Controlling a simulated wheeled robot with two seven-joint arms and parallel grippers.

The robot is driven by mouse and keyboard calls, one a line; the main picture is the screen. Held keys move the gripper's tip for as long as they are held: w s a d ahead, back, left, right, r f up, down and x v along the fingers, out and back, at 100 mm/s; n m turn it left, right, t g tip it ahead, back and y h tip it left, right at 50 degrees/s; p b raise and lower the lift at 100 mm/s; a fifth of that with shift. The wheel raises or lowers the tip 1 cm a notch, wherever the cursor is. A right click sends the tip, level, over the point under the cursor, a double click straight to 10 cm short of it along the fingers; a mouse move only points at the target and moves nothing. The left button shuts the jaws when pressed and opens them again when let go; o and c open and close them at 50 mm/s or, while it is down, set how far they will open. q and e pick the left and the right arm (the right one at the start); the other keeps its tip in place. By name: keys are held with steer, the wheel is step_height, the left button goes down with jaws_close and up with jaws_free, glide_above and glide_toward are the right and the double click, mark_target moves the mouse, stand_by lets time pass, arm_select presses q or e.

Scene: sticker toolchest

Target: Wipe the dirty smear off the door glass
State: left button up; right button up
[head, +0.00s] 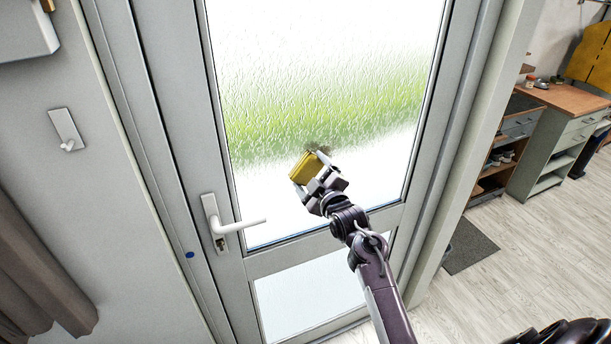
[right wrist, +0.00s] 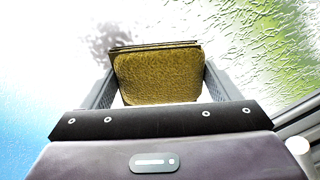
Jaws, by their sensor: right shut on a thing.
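The door glass (head: 330,70) is a textured pane in a grey door. A small dark smear (head: 318,146) shows on it just above my right gripper; in the right wrist view a grey smudgy patch (right wrist: 105,40) shows up and left of the sponge. My right gripper (head: 312,176) is shut on a yellow sponge (head: 305,168), which also shows between the two fingers in the right wrist view (right wrist: 158,78). The sponge is at the glass, beside the smear and partly in front of it; I cannot tell whether it touches. My left gripper is not in view.
A white door handle (head: 232,225) sticks out left of the glass. A lower pane (head: 310,295) sits below the crossbar. A workbench (head: 560,97) with shelves and a dark mat (head: 470,248) are to the right. The floor there is mostly clear.

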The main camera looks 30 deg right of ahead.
mark_target(319, 160)
steer(key=shift+s+d, duration=0.1)
steer(key=shift+d, duration=1)
steer(key=shift+d+b, duration=0.55)
steer(key=shift+d, duration=3.45)
steer(key=shift+r+p, duration=0.7)
steer(key=shift+r, duration=0.25)
steer(key=shift+w+a+p, duration=0.2)
steer(key=shift+a+p, duration=0.25)
steer(key=shift+a, duration=2.6)
steer(key=shift+w+a+p, duration=0.15)
steer(key=shift+a+p, duration=0.25)
steer(key=shift+a, duration=2.65)
steer(key=shift+d+r+p, duration=0.1)
steer(key=shift+r+p, duration=0.65)
steer(key=shift+r, duration=0.15)
steer(key=shift+s+d+f, duration=0.1)
steer(key=shift+d+f, duration=0.05)
steer(key=shift+d, duration=1.9)
steer(key=shift+s+d, duration=0.15)
steer(key=shift+d, duration=2.2)
steer(key=shift+s+d+b, duration=0.1)
steer(key=shift+d+b, duration=0.25)
steer(key=shift+d, duration=1.3)
